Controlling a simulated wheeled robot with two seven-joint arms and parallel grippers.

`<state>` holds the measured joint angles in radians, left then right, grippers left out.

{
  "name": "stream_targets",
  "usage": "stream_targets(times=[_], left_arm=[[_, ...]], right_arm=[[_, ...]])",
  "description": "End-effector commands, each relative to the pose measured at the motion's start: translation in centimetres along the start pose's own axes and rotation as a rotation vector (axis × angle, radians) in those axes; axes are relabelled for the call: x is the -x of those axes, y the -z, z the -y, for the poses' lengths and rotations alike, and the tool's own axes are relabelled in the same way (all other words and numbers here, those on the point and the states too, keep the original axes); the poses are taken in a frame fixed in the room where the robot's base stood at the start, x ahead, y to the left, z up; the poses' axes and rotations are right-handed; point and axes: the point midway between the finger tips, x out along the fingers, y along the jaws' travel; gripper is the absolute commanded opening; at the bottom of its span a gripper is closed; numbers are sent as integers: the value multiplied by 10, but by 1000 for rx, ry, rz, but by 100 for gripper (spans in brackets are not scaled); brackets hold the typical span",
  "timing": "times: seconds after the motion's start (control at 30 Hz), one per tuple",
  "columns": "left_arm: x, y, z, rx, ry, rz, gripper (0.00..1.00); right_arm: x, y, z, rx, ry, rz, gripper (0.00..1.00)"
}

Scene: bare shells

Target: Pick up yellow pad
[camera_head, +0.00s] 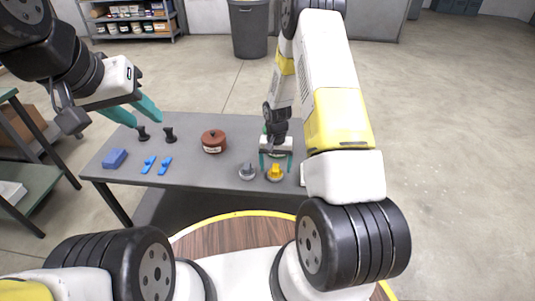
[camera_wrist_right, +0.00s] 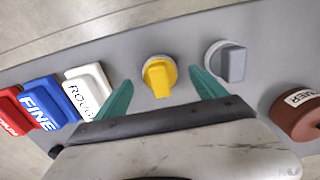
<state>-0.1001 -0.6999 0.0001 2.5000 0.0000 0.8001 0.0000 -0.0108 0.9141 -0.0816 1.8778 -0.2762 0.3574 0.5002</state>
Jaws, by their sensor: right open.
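The yellow pad (camera_head: 275,174) is a small round disc with a raised grip, lying on the grey table near its front edge. In the right wrist view the yellow pad (camera_wrist_right: 158,76) shows between the fingertips, apart from both. My right gripper (camera_head: 275,162) is open and empty, pointing down over the pad; its teal fingers also show in the right wrist view (camera_wrist_right: 161,82). My left gripper (camera_head: 147,121) is open and empty, above the table's far left part, away from the pad.
A similar grey pad (camera_wrist_right: 228,62) lies close beside the yellow one. White (camera_wrist_right: 88,92), blue (camera_wrist_right: 48,102) and red blocks (camera_wrist_right: 12,110) stand on the other side.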

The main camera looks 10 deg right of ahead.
Motion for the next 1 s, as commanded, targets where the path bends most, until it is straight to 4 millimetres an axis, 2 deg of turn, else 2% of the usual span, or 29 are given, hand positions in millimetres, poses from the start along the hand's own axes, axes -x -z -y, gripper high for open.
stream_targets(times=[0.1, 0.2, 0.47, 0.8, 1.0], left_arm=[[0, 0, 0, 0, 0, 0, 36], [0, 0, 0, 0, 0, 0, 36], [0, 0, 0, 0, 0, 0, 36], [0, 0, 0, 0, 0, 0, 36], [0, 0, 0, 0, 0, 0, 36]], right_arm=[[-18, 1, 0, 0, 0, 1, 81], [-26, 1, 0, -1, 0, 1, 81], [-28, 1, 0, -1, 0, -1, 81], [-28, 1, 0, 0, 0, -1, 15], [-28, 1, 0, 0, 0, -1, 15]])
